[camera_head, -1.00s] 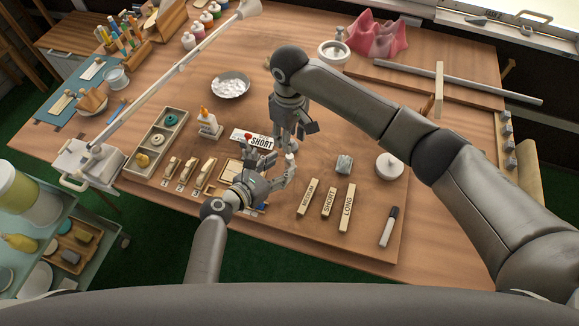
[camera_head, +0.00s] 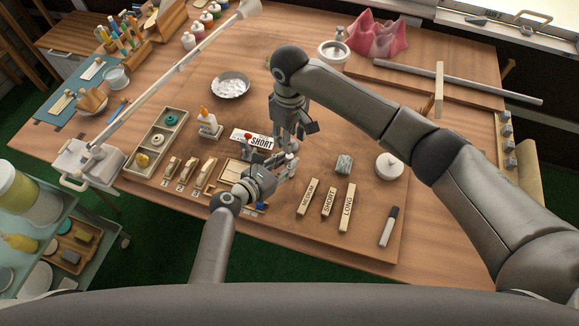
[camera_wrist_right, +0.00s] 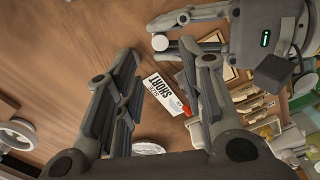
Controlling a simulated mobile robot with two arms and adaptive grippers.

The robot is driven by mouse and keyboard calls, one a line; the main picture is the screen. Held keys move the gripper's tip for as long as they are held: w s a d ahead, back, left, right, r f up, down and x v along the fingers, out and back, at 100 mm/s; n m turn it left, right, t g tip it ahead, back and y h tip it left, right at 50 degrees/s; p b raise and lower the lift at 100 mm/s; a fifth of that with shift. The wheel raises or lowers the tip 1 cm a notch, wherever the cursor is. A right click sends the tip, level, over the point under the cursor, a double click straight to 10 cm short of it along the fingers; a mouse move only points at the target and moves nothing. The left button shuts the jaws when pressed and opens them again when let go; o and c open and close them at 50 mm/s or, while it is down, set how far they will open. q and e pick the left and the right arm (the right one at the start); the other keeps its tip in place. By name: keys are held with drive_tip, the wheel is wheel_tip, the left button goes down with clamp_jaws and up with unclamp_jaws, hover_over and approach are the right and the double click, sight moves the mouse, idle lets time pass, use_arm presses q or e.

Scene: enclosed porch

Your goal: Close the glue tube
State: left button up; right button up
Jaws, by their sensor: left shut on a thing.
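My left gripper (camera_head: 284,166) is shut on a small white round-ended thing (camera_head: 291,158), just below my right gripper in the head view. In the right wrist view the left gripper (camera_wrist_right: 178,28) comes in from the upper right, with the white end (camera_wrist_right: 160,43) at its fingertips. I cannot tell whether this is the glue tube; the fingers hide most of it. My right gripper (camera_head: 290,138) points down above the board. In the right wrist view its fingers (camera_wrist_right: 168,75) are apart, with nothing seen between them. A small red piece (camera_head: 248,136) is by the SHORT card (camera_head: 262,142).
A white glue bottle with an orange tip (camera_head: 206,121) stands at the left. Wooden blocks marked MEDIUM (camera_head: 308,197), SHORT (camera_head: 328,201) and LONG (camera_head: 346,208) lie at the right. A grey cube (camera_head: 343,164), white round pot (camera_head: 388,166) and marker (camera_head: 389,226) are further right.

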use_arm(q)
clamp_jaws()
use_arm(e)
drive_tip(key=o, duration=0.6)
drive_tip(key=shift+c, duration=0.2)
wheel_tip(320, 180, up, 12)
use_arm(q)
drive_tip(key=o, duration=1.1)
unclamp_jaws()
drive_tip(key=shift+c, duration=0.2)
drive_tip(key=shift+s, duration=0.1)
drive_tip(key=v, duration=1.2)
